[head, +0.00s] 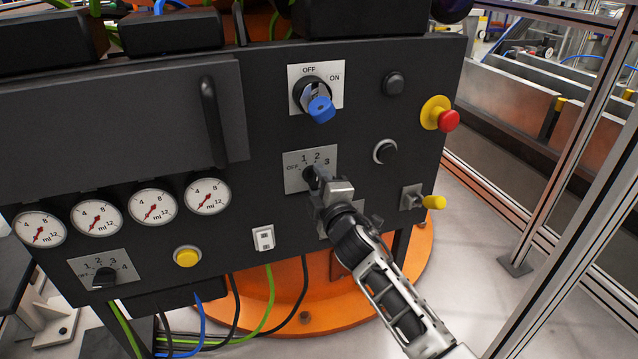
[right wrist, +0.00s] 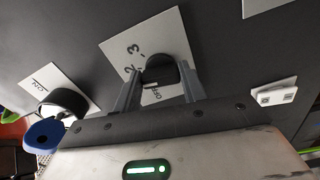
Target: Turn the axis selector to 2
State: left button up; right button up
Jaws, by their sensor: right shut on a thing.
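A selector with a black knob (head: 309,174) sits on a silver plate (head: 292,180) marked OFF, 1, 2, 3, in the middle of the dark panel. My right gripper (head: 314,181) is shut on this knob. In the right wrist view the black knob (right wrist: 160,71) is between the two fingers, and the marks 2, 3 and OFF show on the plate (right wrist: 176,35). The gripper partly hides the knob, and I cannot tell which mark it points to. A second selector (head: 104,276), marked OFF and 1 to 4, is at the panel's lower left. My left gripper is not in view.
A blue-handled OFF/ON switch (head: 319,106) is above the held knob. A red emergency button (head: 448,120) and a yellow-tipped toggle (head: 432,202) are to the right. A white rocker switch (head: 263,238) is below left. Several gauges (head: 152,207) line the left. A metal frame post (head: 580,130) stands at right.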

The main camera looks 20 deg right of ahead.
jog(key=shift+m, duration=0.7)
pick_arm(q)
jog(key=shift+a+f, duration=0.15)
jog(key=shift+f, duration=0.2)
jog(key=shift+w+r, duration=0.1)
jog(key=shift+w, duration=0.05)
pick_arm(e)
jog(key=shift+m, duration=0.3)
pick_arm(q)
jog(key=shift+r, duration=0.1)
pick_arm(e)
jog(key=o, duration=1)
